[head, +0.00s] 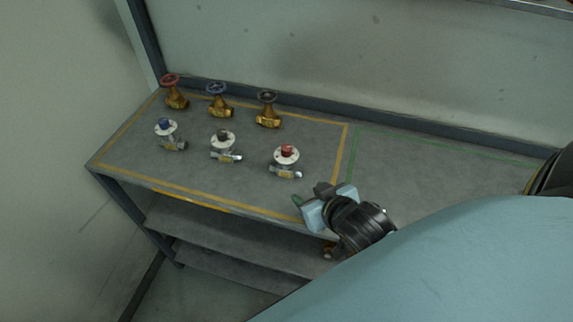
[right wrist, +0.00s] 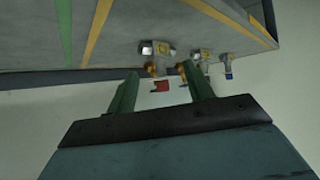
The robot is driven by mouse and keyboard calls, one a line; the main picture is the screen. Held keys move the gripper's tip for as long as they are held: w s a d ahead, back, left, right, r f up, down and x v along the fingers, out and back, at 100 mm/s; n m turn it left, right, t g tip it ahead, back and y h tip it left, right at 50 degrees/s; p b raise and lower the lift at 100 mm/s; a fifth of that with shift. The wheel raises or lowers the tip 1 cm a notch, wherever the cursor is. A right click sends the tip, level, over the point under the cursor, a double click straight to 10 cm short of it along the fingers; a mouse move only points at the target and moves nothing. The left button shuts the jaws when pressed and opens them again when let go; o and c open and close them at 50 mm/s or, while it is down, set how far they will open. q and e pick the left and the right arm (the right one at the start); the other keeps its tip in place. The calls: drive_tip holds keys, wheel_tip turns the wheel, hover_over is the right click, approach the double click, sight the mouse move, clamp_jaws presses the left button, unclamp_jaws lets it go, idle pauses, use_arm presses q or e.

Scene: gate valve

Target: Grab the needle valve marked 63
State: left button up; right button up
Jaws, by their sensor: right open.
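Three needle valves with white round dials stand in the front row on the grey table (head: 330,150): one with a blue knob (head: 165,126), one with a dark knob (head: 223,136) and one with a red knob (head: 287,153). The number 63 cannot be read on any of them. My right gripper (head: 309,194) is open and empty near the table's front edge, just in front and right of the red-knobbed valve. In the right wrist view its fingers (right wrist: 160,74) point toward the valves, with the red knob (right wrist: 160,86) showing between them. My left gripper is not in view.
Three brass gate valves with red (head: 172,79), blue (head: 217,88) and black (head: 267,97) handwheels stand in the back row. A yellow line frames the valves. The green-lined area (head: 440,170) to the right looks clear. A wall is behind the table.

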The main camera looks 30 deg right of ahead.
sight(288, 149)
drive_tip(key=w+t, duration=0.1)
drive_tip(key=w, duration=0.2)
drive_tip(key=w+d+r+t, duration=0.1)
drive_tip(key=w, duration=0.3)
drive_tip(key=w+r+t, duration=0.1)
drive_tip(key=w, duration=0.2)
drive_tip(key=shift+w+d, duration=0.25)
drive_tip(key=shift+d, duration=0.05)
drive_tip(key=shift+r+p+x, duration=0.2)
drive_tip(key=shift+p+x, duration=0.35)
drive_tip(key=shift+x, duration=2.15)
drive_tip(key=shift+w+d, duration=0.1)
drive_tip(key=shift+d, duration=0.1)
clamp_jaws()
drive_tip(key=shift+r, duration=0.1)
